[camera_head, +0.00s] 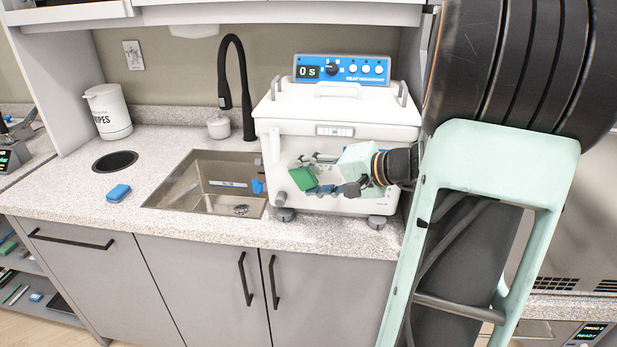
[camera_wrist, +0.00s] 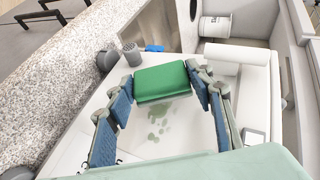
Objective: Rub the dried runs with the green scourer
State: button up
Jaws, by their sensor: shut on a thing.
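The green scourer (camera_head: 303,178) is held between the fingertips of my gripper (camera_head: 305,176), in front of the white heated-bath unit (camera_head: 285,150) on the counter. In the wrist view the scourer (camera_wrist: 162,80) sits between the two blue-padded fingers, which press on its sides. The dried runs (camera_wrist: 158,124) are grey-green spots and patches on the unit's white front panel, showing between the fingers, below the scourer in that picture. In the head view my gripper largely covers that area. I cannot tell whether the scourer touches the panel.
A steel sink (camera_head: 190,185) with a black tap (camera_head: 245,90) lies left of the unit. A blue sponge (camera_head: 118,192) lies on the counter near a round black opening (camera_head: 115,161). A white wipes tub (camera_head: 107,112) stands behind. The counter's front left is clear.

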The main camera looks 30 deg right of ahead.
jog(key=shift+w+d, duration=0.6)
jog(key=shift+w, duration=0.2)
jog(key=shift+b, duration=0.3)
